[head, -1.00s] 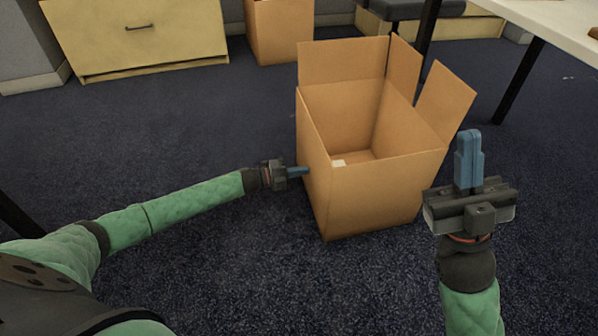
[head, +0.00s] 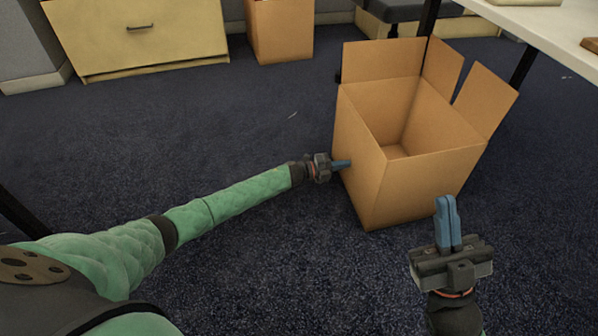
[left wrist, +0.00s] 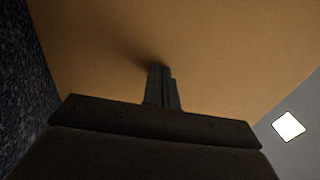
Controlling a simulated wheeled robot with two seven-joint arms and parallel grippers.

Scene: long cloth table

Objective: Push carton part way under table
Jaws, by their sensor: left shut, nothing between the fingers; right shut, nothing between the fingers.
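The open brown carton (head: 415,185) stands upright on the dark carpet, its flaps raised. The table (head: 552,28) is at the upper right, and the carton's far right flap comes close to its edge in the picture. My left gripper (head: 343,164) is shut, its blue fingertips at the carton's left side. In the left wrist view the shut fingers (left wrist: 160,85) meet or nearly meet the carton wall (left wrist: 210,50). My right gripper (head: 447,222) is shut and empty, in front of the carton's near right side. The carton's far sides are hidden.
Another brown carton (head: 280,30) stands at the back beside a cream drawer cabinet (head: 140,35). A dark chair seat (head: 405,10) and a black table leg (head: 524,62) are behind the carton. The carpet (head: 200,130) to the left is clear.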

